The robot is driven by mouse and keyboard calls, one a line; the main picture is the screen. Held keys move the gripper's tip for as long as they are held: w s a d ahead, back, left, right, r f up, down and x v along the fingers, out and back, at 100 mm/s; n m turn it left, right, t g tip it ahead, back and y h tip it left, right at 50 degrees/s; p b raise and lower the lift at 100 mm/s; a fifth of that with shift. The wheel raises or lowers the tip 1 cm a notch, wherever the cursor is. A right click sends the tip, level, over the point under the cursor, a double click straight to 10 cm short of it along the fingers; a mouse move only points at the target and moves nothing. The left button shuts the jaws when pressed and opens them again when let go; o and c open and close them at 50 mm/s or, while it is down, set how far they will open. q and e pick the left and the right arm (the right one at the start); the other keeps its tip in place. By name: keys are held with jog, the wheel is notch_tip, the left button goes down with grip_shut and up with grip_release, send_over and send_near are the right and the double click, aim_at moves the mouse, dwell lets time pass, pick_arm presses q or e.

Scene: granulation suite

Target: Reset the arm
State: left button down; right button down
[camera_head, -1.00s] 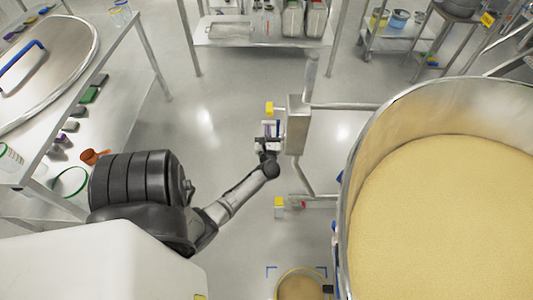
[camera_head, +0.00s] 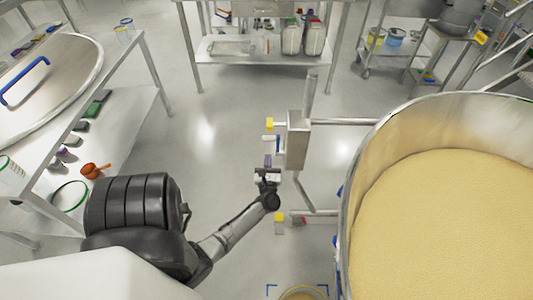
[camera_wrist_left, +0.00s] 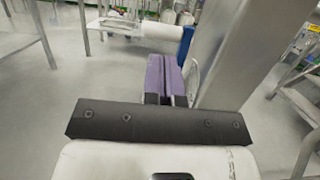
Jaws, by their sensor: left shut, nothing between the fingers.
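My left arm comes in from the lower left in the head view. My left gripper (camera_head: 267,161) is at its end, just left of and below a grey metal post box (camera_head: 297,140). In the left wrist view the purple fingers of the gripper (camera_wrist_left: 170,78) are together with nothing between them. A white handle with a blue part (camera_head: 272,138) sticks out from the box, a little beyond the fingertips. In the wrist view the blue part (camera_wrist_left: 185,46) shows just past the fingers. My right gripper is in neither view.
A large steel vessel (camera_head: 362,165) of tan powder fills the right side. A steel table (camera_head: 130,120) with a lid and small items stands on the left. Yellow-ended fittings (camera_head: 279,217) stick out near the post. The floor between is clear.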

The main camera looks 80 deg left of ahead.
pick_arm(q)
jog(key=r+v, duration=0.1)
jog(key=v, duration=0.6)
jog(key=shift+d+f+p, duration=0.15)
jog(key=shift+d+p, duration=0.2)
jog(key=shift+d, duration=0.05)
jog(key=shift+s, duration=0.1)
